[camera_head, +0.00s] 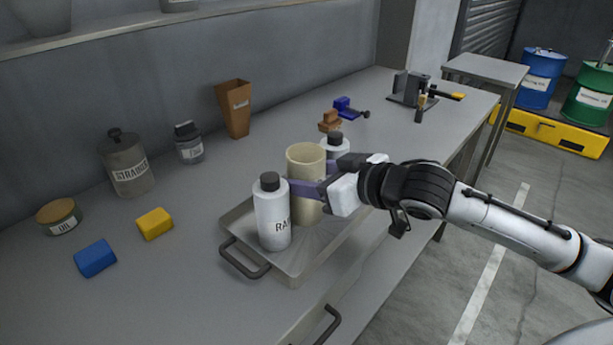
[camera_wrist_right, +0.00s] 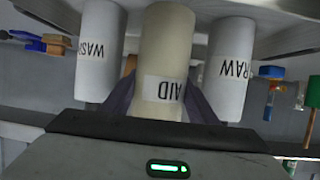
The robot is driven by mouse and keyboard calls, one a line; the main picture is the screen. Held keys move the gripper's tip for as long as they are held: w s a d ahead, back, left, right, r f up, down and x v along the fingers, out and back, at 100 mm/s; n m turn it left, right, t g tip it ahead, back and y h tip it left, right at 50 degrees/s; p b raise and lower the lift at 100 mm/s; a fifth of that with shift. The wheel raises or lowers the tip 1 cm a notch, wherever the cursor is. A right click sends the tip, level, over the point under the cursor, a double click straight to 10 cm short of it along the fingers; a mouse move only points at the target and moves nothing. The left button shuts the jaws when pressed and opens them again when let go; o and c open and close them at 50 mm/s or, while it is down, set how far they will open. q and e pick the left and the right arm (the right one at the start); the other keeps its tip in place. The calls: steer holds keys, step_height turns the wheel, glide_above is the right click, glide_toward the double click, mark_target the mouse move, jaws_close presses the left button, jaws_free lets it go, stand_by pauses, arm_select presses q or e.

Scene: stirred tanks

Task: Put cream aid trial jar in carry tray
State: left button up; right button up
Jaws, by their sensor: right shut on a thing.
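The cream aid trial jar (camera_head: 305,164) is a tall open-topped cylinder. Its AID label shows upside down in the right wrist view (camera_wrist_right: 165,60). My right gripper (camera_head: 310,180) is shut on it, one finger on each side. The jar is upright within the grey carry tray (camera_head: 312,262), between a white RAW bottle (camera_head: 272,220) and a white WASH bottle (camera_head: 336,150). Both bottles have dark caps. The jar's base is partly hidden, so I cannot tell whether it touches the tray floor. My left gripper is not in view.
The tray's handle (camera_head: 243,262) faces left. A blue block (camera_head: 95,258), yellow block (camera_head: 155,223), oil tin (camera_head: 59,216), strainer jar (camera_head: 127,168) and brown funnel-like holder (camera_head: 236,110) stand left and behind. A dark stand (camera_head: 408,88) is farther along the bench.

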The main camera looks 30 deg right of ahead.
steer(key=o, duration=0.8)
steer(key=shift+f, duration=0.1)
